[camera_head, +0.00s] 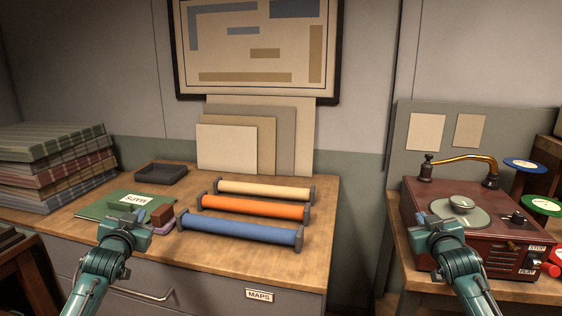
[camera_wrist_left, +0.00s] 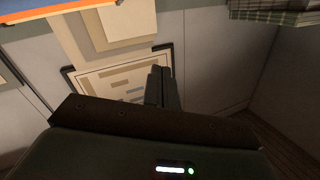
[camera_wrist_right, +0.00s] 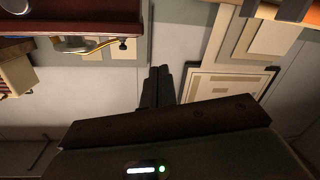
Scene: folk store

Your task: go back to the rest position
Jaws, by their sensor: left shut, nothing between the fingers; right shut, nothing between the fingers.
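My left gripper (camera_head: 127,222) is in front of the map cabinet in the head view, by the near edge of its top. Its fingers are shut with nothing between them, as the left wrist view (camera_wrist_left: 160,88) also shows. My right gripper (camera_head: 436,222) is in front of the red-brown record machine in the head view and hides part of its near left corner. Its fingers are shut and empty, as the right wrist view (camera_wrist_right: 157,88) also shows. Both forearms come up from the bottom edge, at about equal height.
The wooden cabinet top (camera_head: 312,240) holds cream (camera_head: 265,190), orange (camera_head: 252,208) and blue (camera_head: 240,230) rolls, a green folder (camera_head: 105,207), a dark tray (camera_head: 160,175) and stacked plaid cloths (camera_head: 55,165). The record machine (camera_head: 490,245) stands right, beyond a gap.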

